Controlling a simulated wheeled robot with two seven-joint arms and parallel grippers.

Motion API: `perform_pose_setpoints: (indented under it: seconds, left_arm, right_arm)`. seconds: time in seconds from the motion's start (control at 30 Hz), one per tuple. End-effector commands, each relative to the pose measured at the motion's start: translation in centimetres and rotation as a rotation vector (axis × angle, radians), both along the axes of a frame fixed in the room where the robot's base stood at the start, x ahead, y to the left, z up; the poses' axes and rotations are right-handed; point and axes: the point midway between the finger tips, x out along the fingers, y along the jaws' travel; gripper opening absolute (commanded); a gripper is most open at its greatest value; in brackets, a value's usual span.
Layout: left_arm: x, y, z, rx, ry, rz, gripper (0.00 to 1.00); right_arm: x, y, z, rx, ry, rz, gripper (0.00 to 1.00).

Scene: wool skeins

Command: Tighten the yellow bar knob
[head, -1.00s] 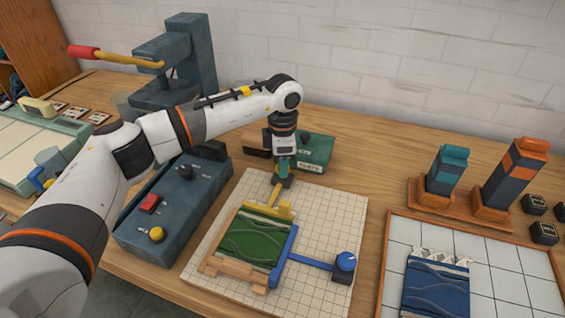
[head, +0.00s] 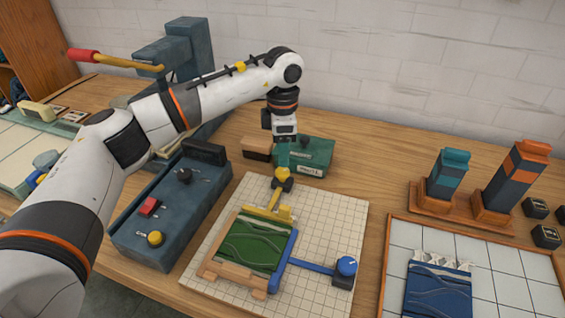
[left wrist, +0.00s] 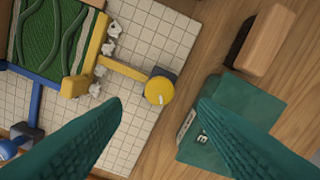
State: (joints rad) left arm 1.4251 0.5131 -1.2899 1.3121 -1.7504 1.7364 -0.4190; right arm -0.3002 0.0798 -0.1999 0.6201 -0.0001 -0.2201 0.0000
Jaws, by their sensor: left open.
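The yellow bar knob (head: 283,174) sits on a dark block at the far end of the yellow bar (head: 272,205), on the gridded board (head: 335,210). In the left wrist view the round yellow knob (left wrist: 157,91) carries a small pale mark on its top. My left gripper (head: 282,155) is open and empty, pointing down above the knob. In the left wrist view its two teal fingers (left wrist: 160,104) stand apart, to either side of the knob in the picture, not touching it. A green textile piece (head: 250,243) lies between the yellow bar and the blue bar (head: 284,262). My right gripper is not in view.
A blue knob (head: 346,265) ends the blue bar's arm. A green box (head: 308,157) and a wooden-topped block (head: 257,147) stand close behind my gripper. A blue control box (head: 170,215) is left of the board, a tiled tray (head: 500,275) right.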

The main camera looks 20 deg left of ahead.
Motion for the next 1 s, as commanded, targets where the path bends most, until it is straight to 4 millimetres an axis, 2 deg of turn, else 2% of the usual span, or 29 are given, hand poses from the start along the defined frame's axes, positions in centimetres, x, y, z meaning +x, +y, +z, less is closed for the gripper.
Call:
perform_pose_setpoints:
  seconds: [0.1, 0.3, 0.47, 0.87, 1.0]
  left_arm:
    - [0.1, 0.0, 2.5, 0.0, -0.003, 0.001, 0.54]
    - [0.0, 0.0, 5.3, -0.001, -0.001, 0.001, 0.54]
    - [0.0, 0.0, 6.1, 0.0, 0.001, 0.0, 0.54]
    - [0.0, 0.0, 6.1, 0.0, 0.001, 0.001, 0.54]
    - [0.0, 0.0, 8.0, 0.0, 0.0, 0.001, 0.54]
  right_arm:
    - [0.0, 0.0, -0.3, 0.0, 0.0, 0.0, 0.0]
    - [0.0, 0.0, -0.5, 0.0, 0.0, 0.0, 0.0]
    - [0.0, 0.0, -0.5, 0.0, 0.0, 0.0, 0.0]
    - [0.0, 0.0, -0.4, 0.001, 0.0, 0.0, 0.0]
    - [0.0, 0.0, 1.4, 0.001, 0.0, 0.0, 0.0]
